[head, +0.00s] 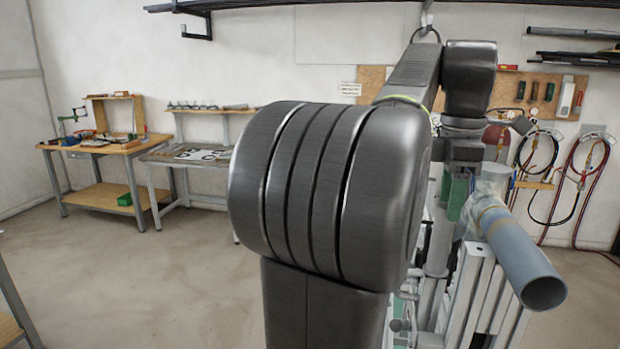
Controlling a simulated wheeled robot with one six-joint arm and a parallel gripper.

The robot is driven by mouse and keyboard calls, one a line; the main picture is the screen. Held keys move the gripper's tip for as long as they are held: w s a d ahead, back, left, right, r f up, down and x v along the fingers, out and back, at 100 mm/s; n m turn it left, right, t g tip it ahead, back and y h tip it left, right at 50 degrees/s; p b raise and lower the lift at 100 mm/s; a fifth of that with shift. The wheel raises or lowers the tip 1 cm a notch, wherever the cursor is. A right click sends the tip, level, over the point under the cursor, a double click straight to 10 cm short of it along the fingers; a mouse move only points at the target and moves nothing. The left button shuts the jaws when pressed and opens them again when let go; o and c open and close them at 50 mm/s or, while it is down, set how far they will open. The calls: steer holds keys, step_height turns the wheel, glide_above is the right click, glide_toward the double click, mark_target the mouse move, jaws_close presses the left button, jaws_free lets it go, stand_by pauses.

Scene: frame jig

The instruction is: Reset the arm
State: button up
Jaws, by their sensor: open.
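My dark grey arm fills the middle of the head view, with its large ribbed joint close to the camera. Its upper link runs back and up to the right, and the wrist bends downward there. My gripper (461,165) is at the lower end of the wrist, partly hidden behind the arm and small in view. It is open, and I see nothing held in it. It is in front of or above a metal frame jig (478,290) with green parts; I cannot tell whether they touch.
A grey pipe (522,262) sticks out toward the camera at the right of the jig. A wooden workbench (100,148) and a grey table (190,155) stand at the back left. Hoses (590,190) hang on the right wall. The floor at left (130,275) is clear.

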step_height(320, 180, up, 7)
steer(key=p, duration=0.4)
step_height(320, 180, down, 12)
steer(key=b, duration=0.4)
steer(key=shift+r, duration=0.1)
step_height(320, 180, up, 4)
steer(key=shift+r+p, duration=0.1)
steer(key=shift+p, duration=1.05)
steer(key=shift+s, duration=0.1)
